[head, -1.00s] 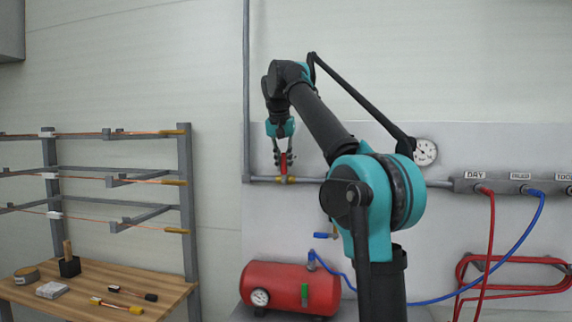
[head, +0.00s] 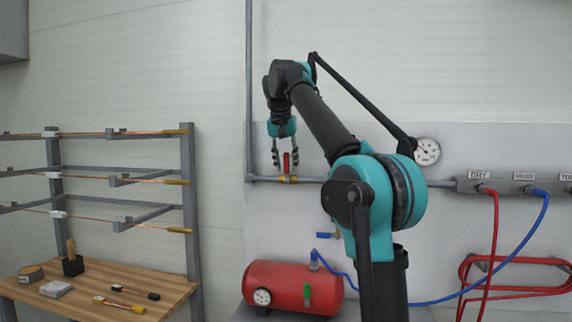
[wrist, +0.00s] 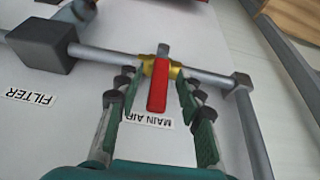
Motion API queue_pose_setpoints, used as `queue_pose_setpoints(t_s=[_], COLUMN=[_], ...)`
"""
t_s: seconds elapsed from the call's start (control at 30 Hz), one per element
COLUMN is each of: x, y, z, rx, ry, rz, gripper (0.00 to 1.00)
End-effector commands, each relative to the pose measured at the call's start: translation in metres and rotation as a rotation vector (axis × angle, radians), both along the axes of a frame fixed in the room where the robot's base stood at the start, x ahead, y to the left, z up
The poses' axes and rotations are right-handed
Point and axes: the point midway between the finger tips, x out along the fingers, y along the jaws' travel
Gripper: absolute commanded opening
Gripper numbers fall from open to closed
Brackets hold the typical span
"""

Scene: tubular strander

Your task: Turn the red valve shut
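The red valve handle (wrist: 158,86) is a flat bar on a brass valve body (wrist: 174,71) set in a grey pipe. In the wrist view it stands across the pipe, over the MAIN AIR label. In the head view the handle (head: 287,163) points up from the brass body (head: 288,180). My gripper (head: 286,161) reaches down from above with its fingers on either side of the handle. In the wrist view my gripper (wrist: 158,88) is open, with a visible gap between each finger and the handle.
The grey pipe (head: 320,181) runs along the wall panel to a labelled manifold (head: 515,185) with red and blue hoses. A red tank (head: 295,287) stands below. A rack (head: 188,200) and wooden table (head: 150,283) are at left. A FILTER block (wrist: 42,44) sits along the pipe.

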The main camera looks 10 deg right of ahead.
Motion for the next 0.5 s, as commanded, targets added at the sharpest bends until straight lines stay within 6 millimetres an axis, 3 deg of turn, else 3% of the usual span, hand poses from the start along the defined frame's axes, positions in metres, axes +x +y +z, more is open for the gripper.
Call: queue_pose_setpoints(t_s=[0.5], x=[-0.02], y=[0.008], z=[0.054], rx=[0.0], ry=[0.0], rz=[0.001], gripper=[0.37])
